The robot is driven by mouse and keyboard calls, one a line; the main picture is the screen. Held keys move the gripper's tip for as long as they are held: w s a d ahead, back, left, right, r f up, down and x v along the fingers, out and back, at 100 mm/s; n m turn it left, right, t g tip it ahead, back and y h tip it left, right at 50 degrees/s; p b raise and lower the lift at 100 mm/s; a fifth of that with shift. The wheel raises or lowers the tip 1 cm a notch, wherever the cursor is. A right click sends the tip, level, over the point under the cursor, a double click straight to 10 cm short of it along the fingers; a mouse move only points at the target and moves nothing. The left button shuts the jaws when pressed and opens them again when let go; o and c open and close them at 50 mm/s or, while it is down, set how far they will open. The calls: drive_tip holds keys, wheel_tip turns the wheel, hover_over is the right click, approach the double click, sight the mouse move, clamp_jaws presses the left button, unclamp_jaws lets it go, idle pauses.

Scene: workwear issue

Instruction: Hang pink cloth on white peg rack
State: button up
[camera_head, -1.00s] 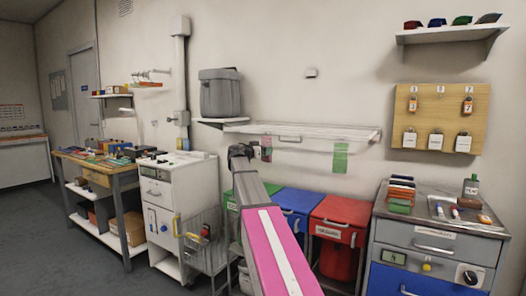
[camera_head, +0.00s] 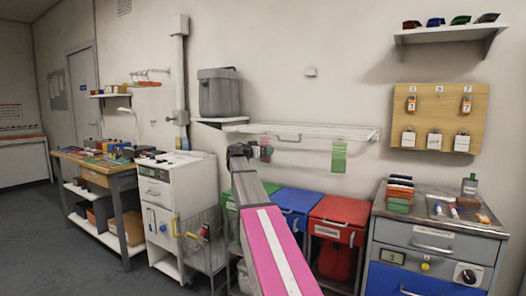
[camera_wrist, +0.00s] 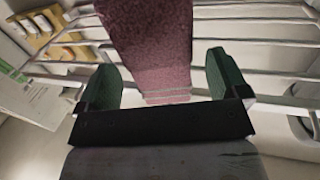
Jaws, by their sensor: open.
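A pink cloth (camera_wrist: 148,45) hangs from a rack of pale bars (camera_wrist: 260,40) in the wrist view. The cloth also shows in the head view (camera_head: 266,147), draped at the left part of the long white wall rack (camera_head: 310,131). My gripper (camera_wrist: 162,65) is open, with its two green fingers standing apart on either side of the cloth and a gap to each edge. In the head view my gripper (camera_head: 240,151) is just left of the cloth, partly hidden by my arm. A small white rack with pegs (camera_head: 152,72) is on the wall farther left.
A green cloth (camera_head: 339,157) hangs at the rack's right part. A grey bin (camera_head: 218,93) stands on a shelf to the left. Blue (camera_head: 297,201) and red (camera_head: 341,211) bins stand below.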

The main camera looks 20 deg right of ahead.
drive_tip(key=v, duration=1.1)
drive_tip(key=s+a+f+n+g+y, duration=0.1)
drive_tip(key=s+f+n+y, duration=0.2)
drive_tip(key=f, duration=0.8)
drive_tip(key=s+a+f+n+g+y, duration=0.15)
drive_tip(key=s+f, duration=0.35)
drive_tip(key=f, duration=0.5)
drive_tip(key=s+a+f+n+y, duration=0.1)
drive_tip(key=s+f+n+y, duration=0.25)
drive_tip(key=f, duration=0.75)
drive_tip(key=s+a+f+n+g+y, duration=0.2)
drive_tip(key=s+a+f+y, duration=0.2)
drive_tip(key=s+f, duration=0.5)
drive_tip(key=s+a+f+n+g+y, duration=0.2)
drive_tip(key=s+a+f+n+y, duration=0.1)
drive_tip(key=s+a+f, duration=0.4)
drive_tip(key=s+f+y, duration=0.1)
drive_tip(key=s+f, duration=0.2)
drive_tip(key=s, duration=0.1)
drive_tip(key=shift+a+f+y, duration=0.25)
drive_tip(key=shift+f+y, duration=0.05)
drive_tip(key=shift+f, duration=0.05)
